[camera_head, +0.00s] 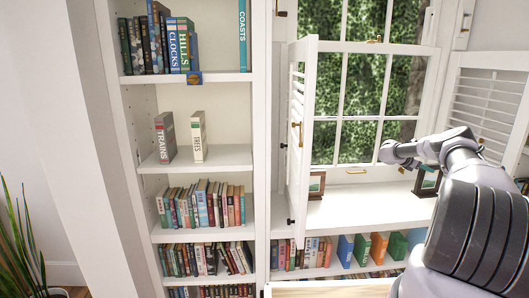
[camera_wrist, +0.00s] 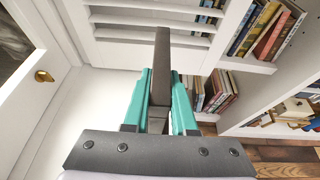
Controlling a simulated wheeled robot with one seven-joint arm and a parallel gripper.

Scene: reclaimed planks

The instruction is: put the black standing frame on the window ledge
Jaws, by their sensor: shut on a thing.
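The black standing frame (camera_head: 427,185) shows in the head view at the right part of the white window ledge (camera_head: 365,206), partly covered by my arm. In the wrist view it is a dark bar (camera_wrist: 162,60), seen nearly edge-on. My gripper (camera_wrist: 162,85) is shut on it, with a teal finger on each side.
A brown frame (camera_head: 316,185) stands at the ledge's left end, beside the open left shutter (camera_head: 301,140). Another shutter (camera_head: 487,103) stands open at right. The ledge between the frames is clear. Books fill shelves below, and a tall bookcase (camera_head: 258,130) stands left.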

